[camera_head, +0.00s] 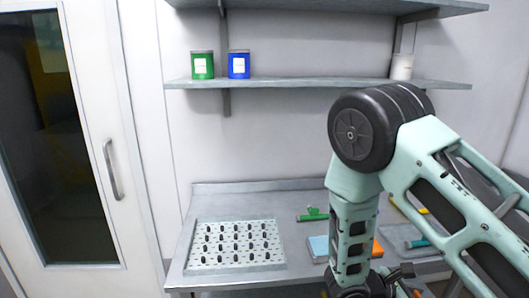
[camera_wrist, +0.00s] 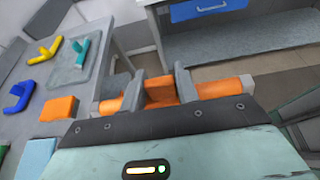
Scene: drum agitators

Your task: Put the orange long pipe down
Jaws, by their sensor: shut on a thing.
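The orange long pipe (camera_wrist: 215,88) lies crosswise between the jaws of my gripper (camera_wrist: 160,88) in the wrist view. My gripper is shut on it near its middle, and both ends stick out past the fingers. The pipe is held beside the table's edge, with floor and a lower shelf behind it in the picture. In the head view my arm covers most of the gripper, and the pipe cannot be made out clearly there.
The metal table (camera_head: 300,224) bears a perforated tray (camera_head: 236,262) with black pegs at left. An orange block (camera_wrist: 59,109), a blue block (camera_wrist: 36,158), and blue, yellow and teal parts lie on it. Green (camera_head: 202,66) and blue (camera_head: 239,66) cans stand on a shelf.

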